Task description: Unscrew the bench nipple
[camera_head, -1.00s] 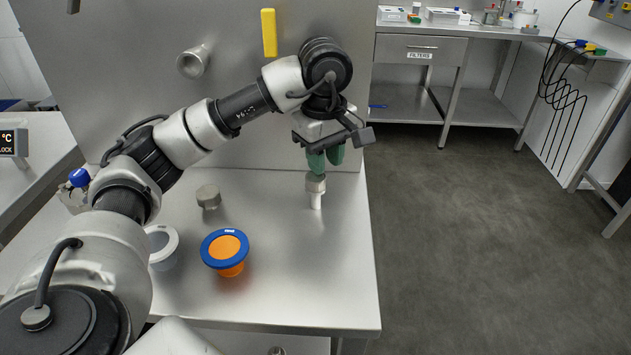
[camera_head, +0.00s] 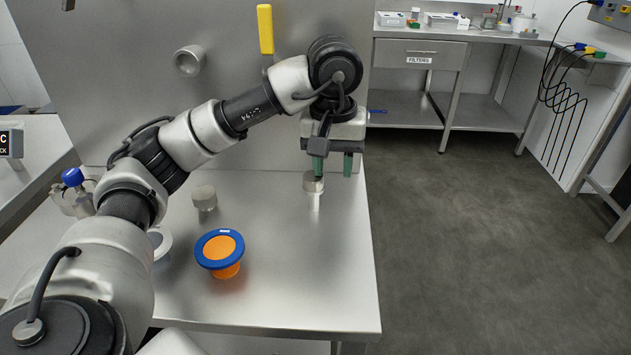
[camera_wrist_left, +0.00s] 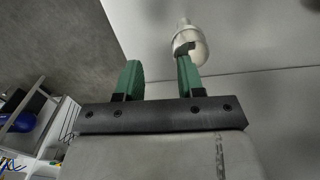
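The bench nipple (camera_head: 313,184) is a short grey metal piece on a thin pale stem, upright near the bench's right side. It also shows in the left wrist view (camera_wrist_left: 190,45), partly behind one finger. My left gripper (camera_head: 333,170) has green fingers spread apart, with nothing between them. In the head view its left finger overlaps the top of the nipple, and its right finger is off to the right. In the left wrist view the open fingers (camera_wrist_left: 158,64) leave the nipple at the right finger's tip. I cannot tell whether that finger touches it. My right gripper is not in view.
A loose-looking grey metal cap (camera_head: 204,197) stands on the steel bench (camera_head: 290,285). An orange cup with a blue rim (camera_head: 220,248) stands in front. A metal stub (camera_head: 189,61) and a yellow handle (camera_head: 265,30) are on the back panel. The bench's front right is clear.

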